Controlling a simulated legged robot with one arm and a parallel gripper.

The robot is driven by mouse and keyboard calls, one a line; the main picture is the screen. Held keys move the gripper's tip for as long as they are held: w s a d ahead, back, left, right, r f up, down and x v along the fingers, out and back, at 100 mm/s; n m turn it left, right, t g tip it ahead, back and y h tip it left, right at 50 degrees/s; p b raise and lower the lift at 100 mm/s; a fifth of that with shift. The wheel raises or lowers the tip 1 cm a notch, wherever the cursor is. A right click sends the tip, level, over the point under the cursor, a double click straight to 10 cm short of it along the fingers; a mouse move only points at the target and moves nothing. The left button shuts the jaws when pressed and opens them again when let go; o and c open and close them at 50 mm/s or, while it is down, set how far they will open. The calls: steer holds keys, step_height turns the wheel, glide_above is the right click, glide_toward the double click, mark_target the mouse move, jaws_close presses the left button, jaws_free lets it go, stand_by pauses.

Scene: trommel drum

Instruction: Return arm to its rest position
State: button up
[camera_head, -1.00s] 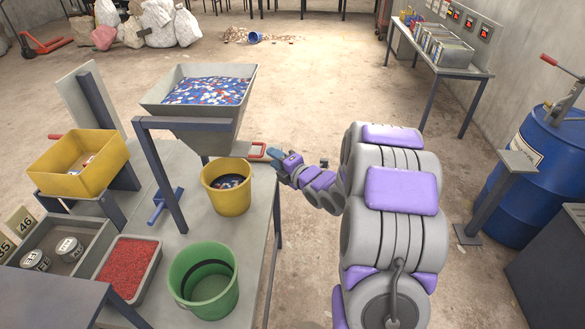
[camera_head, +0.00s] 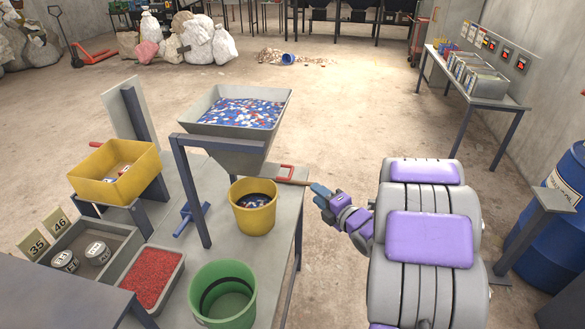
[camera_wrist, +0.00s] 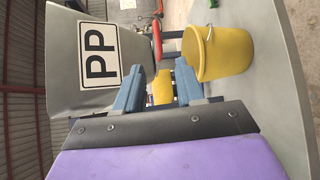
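My arm stretches forward from the lower right in the head view. My gripper (camera_head: 318,188) is right of the grey hopper (camera_head: 236,150) and a little apart from its red handle (camera_head: 286,170). In the wrist view the two blue fingers of my gripper (camera_wrist: 159,68) are spread with nothing held between them. The hopper is full of blue, white and red chips, and its side carries a "PP" label (camera_wrist: 99,54) in the wrist view. A yellow bucket (camera_head: 254,218) with some chips in it stands below the hopper.
The bench (camera_head: 285,245) also holds a green bucket (camera_head: 222,300), a tray of red granules (camera_head: 150,278) and a raised yellow bin (camera_head: 118,185). A blue drum (camera_head: 563,222) and a side table (camera_head: 470,84) stand at the right. The floor beyond the bench is largely open.

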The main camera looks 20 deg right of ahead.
steer(key=s+a+r+m+g+h, duration=0.1)
steer(key=s+a+m+g, duration=0.5)
steer(key=s, duration=0.6)
steer(key=s+a+r+m+g+h, duration=0.1)
steer(key=s+a+m+g, duration=0.5)
steer(key=s, duration=0.6)
steer(key=s+a+r+m+g+h, duration=0.1)
steer(key=s+a+m+g, duration=0.4)
steer(key=s, duration=0.8)
steer(key=a+r+m, duration=0.1)
steer(key=a+m, duration=0.1)
steer(key=m, duration=0.2)
steer(key=shift+m+g, duration=0.3)
steer(key=shift+g, duration=0.1)
